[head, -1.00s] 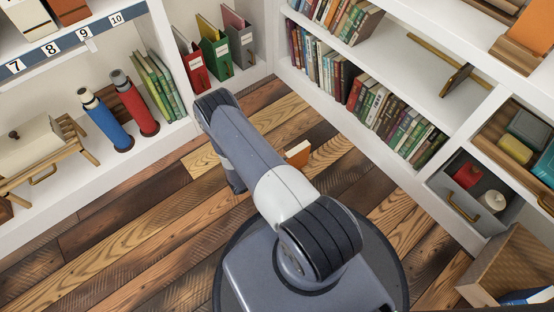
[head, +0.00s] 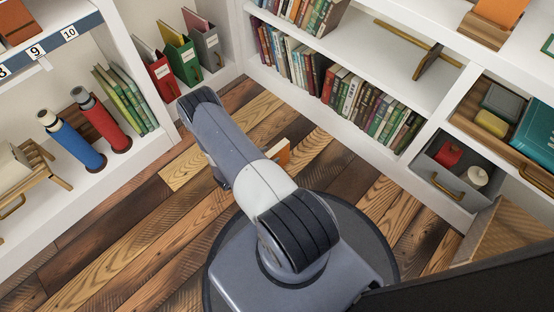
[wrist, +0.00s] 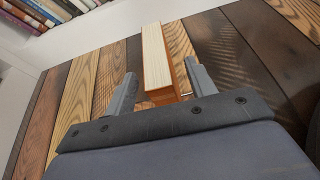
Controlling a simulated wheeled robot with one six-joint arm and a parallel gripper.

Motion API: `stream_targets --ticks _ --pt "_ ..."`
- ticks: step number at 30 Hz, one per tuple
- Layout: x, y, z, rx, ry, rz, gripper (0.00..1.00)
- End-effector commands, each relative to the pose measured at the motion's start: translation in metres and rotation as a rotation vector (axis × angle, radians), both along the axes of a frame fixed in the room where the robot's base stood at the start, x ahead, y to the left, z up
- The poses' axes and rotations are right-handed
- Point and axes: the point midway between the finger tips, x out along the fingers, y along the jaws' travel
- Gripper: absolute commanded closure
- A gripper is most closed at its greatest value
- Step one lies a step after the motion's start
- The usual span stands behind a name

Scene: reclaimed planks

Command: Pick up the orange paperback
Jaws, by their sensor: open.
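The orange paperback (head: 278,152) is on the plank floor in front of the low bookshelf, partly hidden behind my arm in the head view. In the wrist view the orange paperback (wrist: 157,62) stands on edge, its pale page block towards the camera and an orange cover along its right side. My gripper (wrist: 158,80) is open, with one finger to the left and one to the right of the book's near end. In the head view the fingers are hidden by my arm.
A white bookcase with rows of books (head: 340,95) runs along the back. A grey drawer (head: 455,165) with red and white items is at right. Left shelves hold blue (head: 70,140) and red (head: 100,120) flasks. Plank floor (head: 120,240) is clear at left.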

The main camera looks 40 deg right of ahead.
Motion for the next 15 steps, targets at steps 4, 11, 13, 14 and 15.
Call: stream_targets --ticks 4,11,13,14,15 --pt "0.003 -0.022 -0.012 0.000 0.000 -0.004 0.47" --pt "0.003 -0.038 -0.016 0.001 0.000 -0.001 0.47" --pt "0.004 -0.038 -0.016 0.001 0.000 0.000 0.47" --pt "0.004 -0.038 -0.016 0.000 0.000 0.000 0.47" --pt "0.004 -0.038 -0.016 0.000 0.000 0.000 0.47"
